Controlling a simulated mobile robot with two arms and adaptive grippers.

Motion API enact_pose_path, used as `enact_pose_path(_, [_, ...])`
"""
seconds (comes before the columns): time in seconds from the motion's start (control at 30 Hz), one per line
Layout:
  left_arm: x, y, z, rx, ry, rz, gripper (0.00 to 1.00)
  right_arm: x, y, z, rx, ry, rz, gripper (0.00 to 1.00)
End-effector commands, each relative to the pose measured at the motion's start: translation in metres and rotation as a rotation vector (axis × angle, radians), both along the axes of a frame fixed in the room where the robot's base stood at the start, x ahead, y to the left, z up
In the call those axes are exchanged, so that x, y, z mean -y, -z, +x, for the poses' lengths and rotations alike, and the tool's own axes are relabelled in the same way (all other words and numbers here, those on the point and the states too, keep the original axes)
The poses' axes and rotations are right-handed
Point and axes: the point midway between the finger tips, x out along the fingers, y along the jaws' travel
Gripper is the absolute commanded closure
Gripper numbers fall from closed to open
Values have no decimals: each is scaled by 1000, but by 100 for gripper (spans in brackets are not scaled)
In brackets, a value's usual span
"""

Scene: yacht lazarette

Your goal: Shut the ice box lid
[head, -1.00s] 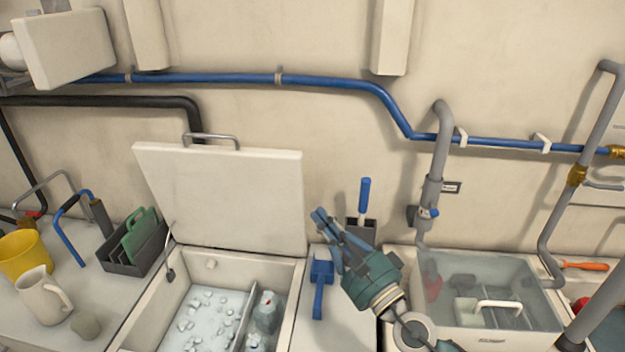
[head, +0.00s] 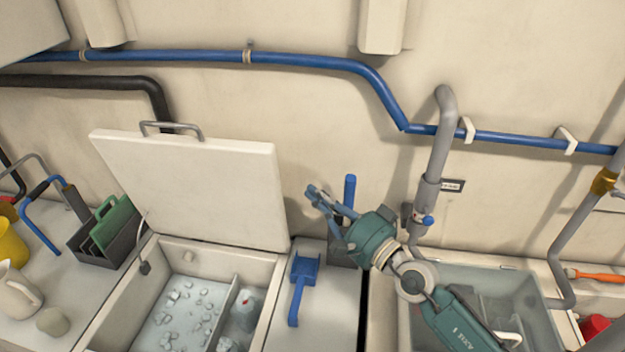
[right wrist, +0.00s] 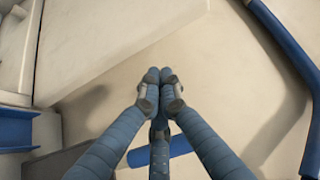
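The ice box lid (head: 190,185) is a cream panel standing open, tilted back toward the wall. A metal handle (head: 172,128) is on its top edge. The ice box (head: 270,300) below is open, with ice and bottles inside a divided well. My right gripper (head: 314,194) is to the right of the lid, apart from it, in front of the wall. Its fingertips are close together with nothing between them. It also shows in the right wrist view (right wrist: 159,76), pointing toward the wall. My left gripper is not in view.
A blue scoop (head: 300,285) lies right of the ice box; a grey holder with a blue-handled tool (head: 350,190) stands behind my gripper. A clear-lidded bin (head: 530,290) is at right. A grey rack (head: 115,240) and mug (head: 15,295) are at left. A blue pipe (head: 300,60) crosses the wall.

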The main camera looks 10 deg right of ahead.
Motion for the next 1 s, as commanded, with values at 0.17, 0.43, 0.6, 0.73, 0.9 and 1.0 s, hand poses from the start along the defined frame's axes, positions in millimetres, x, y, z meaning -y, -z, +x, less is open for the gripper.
enact_pose_path(0.17, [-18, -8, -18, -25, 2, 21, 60, -17, -7, 29, 3, -1, 4, 100])
enact_pose_path(0.43, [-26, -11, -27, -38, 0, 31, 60, -37, -8, 66, 1, 1, 3, 100])
enact_pose_path(0.6, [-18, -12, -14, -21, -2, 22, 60, -43, -9, 75, 0, -1, 1, 100])
enact_pose_path(0.73, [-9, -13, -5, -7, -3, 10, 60, -44, -9, 76, 1, -1, 0, 100])
enact_pose_path(0.9, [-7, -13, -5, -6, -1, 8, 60, -43, -9, 76, 1, -1, 0, 100])
enact_pose_path(1.0, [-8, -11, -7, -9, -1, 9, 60, -43, -8, 76, 2, -1, 0, 100])
